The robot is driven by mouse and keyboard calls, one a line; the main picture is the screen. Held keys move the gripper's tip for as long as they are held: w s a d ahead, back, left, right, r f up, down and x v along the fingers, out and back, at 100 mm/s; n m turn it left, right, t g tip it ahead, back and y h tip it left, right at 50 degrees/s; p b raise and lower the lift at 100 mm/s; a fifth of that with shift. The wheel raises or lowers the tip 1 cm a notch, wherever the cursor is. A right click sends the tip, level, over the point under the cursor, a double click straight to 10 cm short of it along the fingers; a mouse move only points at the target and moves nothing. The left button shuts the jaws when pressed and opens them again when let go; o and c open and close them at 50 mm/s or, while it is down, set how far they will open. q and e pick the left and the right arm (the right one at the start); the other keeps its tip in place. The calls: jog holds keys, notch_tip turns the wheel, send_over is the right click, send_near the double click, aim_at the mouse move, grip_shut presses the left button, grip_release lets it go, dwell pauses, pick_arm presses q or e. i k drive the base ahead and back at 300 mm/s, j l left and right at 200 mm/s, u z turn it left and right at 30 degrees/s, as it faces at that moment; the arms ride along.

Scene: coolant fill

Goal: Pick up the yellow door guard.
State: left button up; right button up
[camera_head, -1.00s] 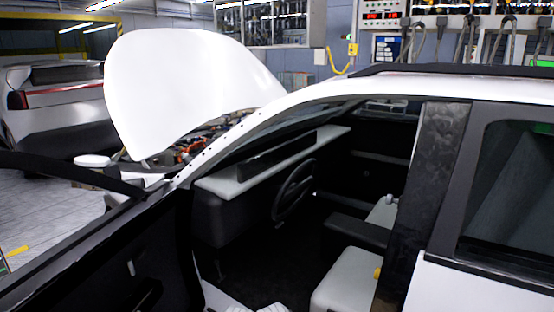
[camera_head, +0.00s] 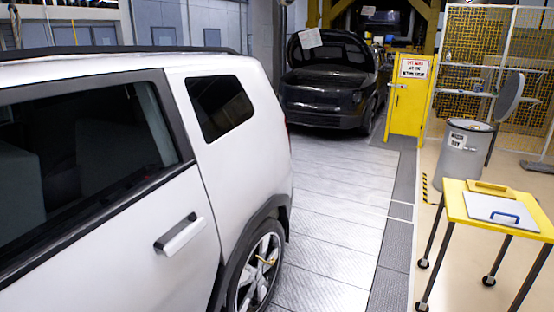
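A small flat yellow piece (camera_head: 490,188) lies at the back of the yellow cart top at the right; it may be the door guard, but it is too small to be sure. A light grey panel with a blue handle (camera_head: 492,208) lies in front of it on the same top. Neither of my grippers is in view.
The white car (camera_head: 215,150) fills the left side, its door shut. The wheeled yellow cart (camera_head: 463,206) stands at the right. Behind it are a grey drum (camera_head: 462,165) and a yellow cabinet (camera_head: 410,100). A dark car (camera_head: 325,85) is at the back. Grey floor (camera_head: 335,230) between is clear.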

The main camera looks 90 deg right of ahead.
aim_at(476, 186)
jog(key=z, duration=6.75)
jog(key=j+z, duration=0.45)
jog(key=k+j+z, duration=0.15)
jog(key=j+z, duration=0.3)
jog(key=k+j+z, duration=0.15)
jog(key=j+z, duration=0.15)
jog(key=z, duration=0.15)
jog(key=k+j+z, duration=0.25)
jog(key=z, duration=0.15)
jog(key=k+j+z, duration=0.25)
jog(key=z, duration=0.2)
jog(key=k+j+z, duration=0.2)
jog(key=k+z, duration=0.15)
jog(key=k+j+z, duration=0.1)
jog(key=k+z, duration=0.25)
jog(key=k, duration=0.15)
